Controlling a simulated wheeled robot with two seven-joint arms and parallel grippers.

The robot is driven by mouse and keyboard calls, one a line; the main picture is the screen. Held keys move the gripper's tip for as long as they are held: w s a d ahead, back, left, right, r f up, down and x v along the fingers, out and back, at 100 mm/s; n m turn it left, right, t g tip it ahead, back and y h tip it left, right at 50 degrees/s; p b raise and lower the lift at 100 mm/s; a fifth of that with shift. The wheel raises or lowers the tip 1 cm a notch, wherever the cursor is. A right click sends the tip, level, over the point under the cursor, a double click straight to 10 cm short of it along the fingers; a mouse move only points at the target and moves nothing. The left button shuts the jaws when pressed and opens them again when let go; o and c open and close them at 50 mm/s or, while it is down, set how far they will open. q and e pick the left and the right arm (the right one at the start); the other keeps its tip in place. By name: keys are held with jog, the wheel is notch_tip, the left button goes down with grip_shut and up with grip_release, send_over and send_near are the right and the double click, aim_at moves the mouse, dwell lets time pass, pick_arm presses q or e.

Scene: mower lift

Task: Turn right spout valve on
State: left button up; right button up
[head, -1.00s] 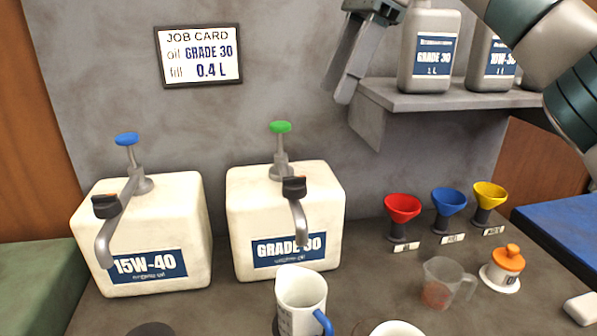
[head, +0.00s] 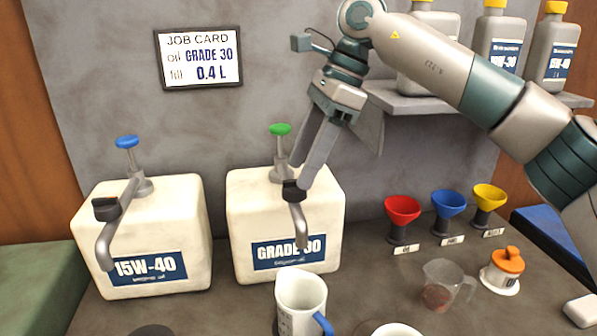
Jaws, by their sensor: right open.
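The right spout valve (head: 293,191) is a dark knob on the grey spout (head: 299,228) of the GRADE 30 oil container (head: 256,215). A green pump knob (head: 280,129) tops that container. My right gripper (head: 297,178) is open and points down, with its fingertips at the valve, one on each side as seen here; contact cannot be told. A white measuring jug (head: 301,301) with a blue handle stands below the spout. My left gripper is out of view.
The 15W-40 container (head: 142,235) with its own dark valve (head: 106,209) stands at left. A shelf (head: 398,100) with bottles is behind my right arm. Red, blue and yellow funnels (head: 402,208), a clear cup (head: 437,285) and an orange-topped pot (head: 507,262) stand at right.

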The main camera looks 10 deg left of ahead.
aim_at(294, 190)
jog(key=shift+x, duration=1)
jog(key=shift+a+f, duration=0.15)
jog(key=shift+f, duration=0.25)
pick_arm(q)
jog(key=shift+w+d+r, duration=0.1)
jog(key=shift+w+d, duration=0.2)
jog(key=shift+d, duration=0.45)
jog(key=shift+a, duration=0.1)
